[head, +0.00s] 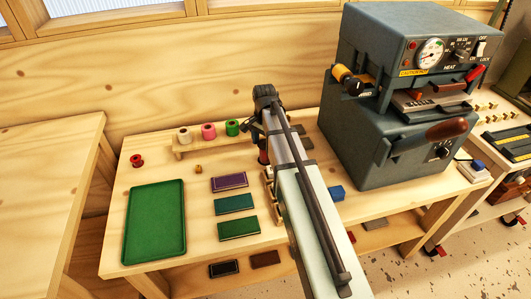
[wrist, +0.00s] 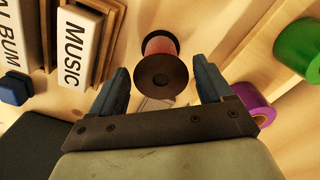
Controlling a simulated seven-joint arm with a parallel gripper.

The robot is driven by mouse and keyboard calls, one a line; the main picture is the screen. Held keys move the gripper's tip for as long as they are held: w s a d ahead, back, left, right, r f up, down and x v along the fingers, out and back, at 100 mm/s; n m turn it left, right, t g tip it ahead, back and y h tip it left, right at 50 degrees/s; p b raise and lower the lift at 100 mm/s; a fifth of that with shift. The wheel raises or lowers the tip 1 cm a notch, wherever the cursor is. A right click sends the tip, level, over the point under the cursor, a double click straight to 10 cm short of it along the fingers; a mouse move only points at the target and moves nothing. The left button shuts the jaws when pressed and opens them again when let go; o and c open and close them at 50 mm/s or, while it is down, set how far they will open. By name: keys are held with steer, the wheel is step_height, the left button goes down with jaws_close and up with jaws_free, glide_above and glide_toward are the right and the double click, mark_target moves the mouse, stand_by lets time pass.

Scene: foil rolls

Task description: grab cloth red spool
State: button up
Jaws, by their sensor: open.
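A spool with a dull red wound body (wrist: 160,43) and a dark round end shows in the wrist view. It lies in the gap between the two fingers of my gripper (wrist: 160,78). My gripper is open, and I cannot tell if either finger touches the spool. In the head view, a dark reddish spool (head: 263,157) shows partly behind my arm. A separate small bright red spool (head: 137,160) stands alone at the table's left, far from my arm.
A low wooden rack (head: 184,154) holds cream, pink and green (head: 232,127) spools. A purple spool (wrist: 252,104) is right of my gripper. "MUSIC" (wrist: 82,46) and "ALBUM" plates and a blue block (wrist: 15,89) are left. A grey machine (head: 385,130) stands right; a green tray (head: 155,220) lies left.

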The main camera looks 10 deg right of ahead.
mark_target(263, 159)
steer(key=shift+w+d+f, duration=0.1)
steer(key=shift+d+f, duration=0.05)
steer(key=shift+f, duration=1.2)
steer(key=shift+w+d+f, duration=0.1)
steer(key=shift+f, duration=1.25)
steer(key=shift+c, duration=0.2)
steer(key=c, duration=0.8)
steer(key=shift+r, duration=0.15)
